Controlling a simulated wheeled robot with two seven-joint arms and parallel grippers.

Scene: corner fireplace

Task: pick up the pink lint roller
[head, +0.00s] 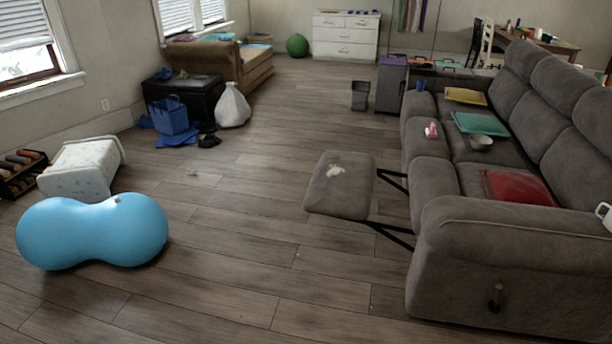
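A small pink thing (431,130), which looks like the lint roller, lies on the grey sofa (510,240). It rests on a seat cushion toward the front edge, left of a grey bowl (480,142). It is too small and far to make out its handle or which way it points. Neither of my grippers is in view.
The sofa's footrest (340,185) juts into the room with a pale item on it. A blue peanut ball (92,231) and a white patterned box (82,168) stand at the left. A red cushion (517,187) is on the sofa. The middle wooden floor (240,200) is mostly clear.

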